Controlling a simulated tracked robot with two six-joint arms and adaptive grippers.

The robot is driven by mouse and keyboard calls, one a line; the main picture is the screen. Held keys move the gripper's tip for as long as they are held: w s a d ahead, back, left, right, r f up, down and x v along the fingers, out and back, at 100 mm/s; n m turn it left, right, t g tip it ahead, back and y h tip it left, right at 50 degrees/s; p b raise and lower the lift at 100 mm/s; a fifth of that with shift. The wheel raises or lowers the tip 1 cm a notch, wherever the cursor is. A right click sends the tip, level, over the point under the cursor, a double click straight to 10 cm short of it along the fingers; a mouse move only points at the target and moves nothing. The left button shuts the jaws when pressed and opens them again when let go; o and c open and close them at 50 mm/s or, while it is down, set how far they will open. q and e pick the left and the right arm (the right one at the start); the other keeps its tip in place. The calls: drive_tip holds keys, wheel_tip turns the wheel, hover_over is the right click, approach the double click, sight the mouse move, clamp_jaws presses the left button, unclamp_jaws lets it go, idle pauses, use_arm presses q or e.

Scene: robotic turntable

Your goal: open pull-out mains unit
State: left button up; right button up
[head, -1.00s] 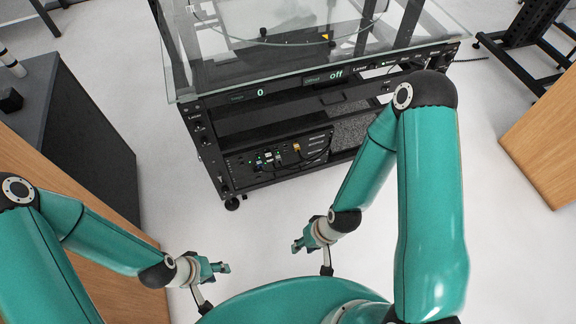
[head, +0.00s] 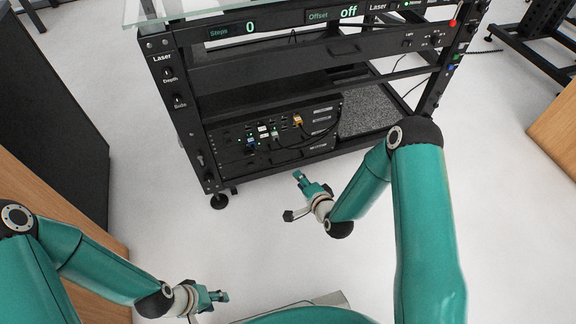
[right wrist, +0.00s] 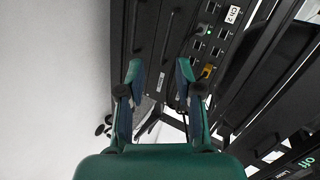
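The black rack units (head: 270,140) with ports and plugged cables sit low in the turntable's frame; I cannot tell for sure which one is the pull-out mains unit. They also show at the top of the right wrist view (right wrist: 205,45). No unit visibly sticks out. My right gripper (head: 292,196) is open and empty, in front of and below the units, apart from them in the head view. In the right wrist view its two fingers (right wrist: 160,75) are spread towards the unit fronts. My left gripper (head: 214,302) looks open and empty, low over the floor.
The black turntable frame (head: 192,130) stands ahead, with displays reading 0 and off and a glass top. A dark cabinet (head: 50,110) is at left. A wooden panel (head: 558,135) is at far right. The floor between is clear.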

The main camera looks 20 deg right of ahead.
sight(288, 147)
use_arm(q)
wheel_tip(288, 147, down, 14)
drive_tip(key=b, duration=1.1)
drive_tip(key=shift+b, duration=0.3)
use_arm(e)
drive_tip(key=shift+w+d+f+m+t+h, duration=0.15)
drive_tip(key=shift+w+d+f+m+t, duration=0.25)
drive_tip(key=shift+w+f, duration=1.9)
drive_tip(key=shift+w+d+f+m+t+h, duration=0.2)
drive_tip(key=shift+w+m+t, duration=0.4)
drive_tip(key=shift+w, duration=3.75)
drive_tip(key=shift+w+d+f+m+t+h, duration=0.15)
drive_tip(key=shift+w+d+f+m+t, duration=0.7)
drive_tip(key=shift+w, duration=2.45)
drive_tip(key=shift+a+f+n+g, duration=0.3)
drive_tip(key=shift+a+g, duration=0.15)
drive_tip(key=shift+a, duration=0.1)
drive_tip(key=shift+c, duration=0.2)
clamp_jaws()
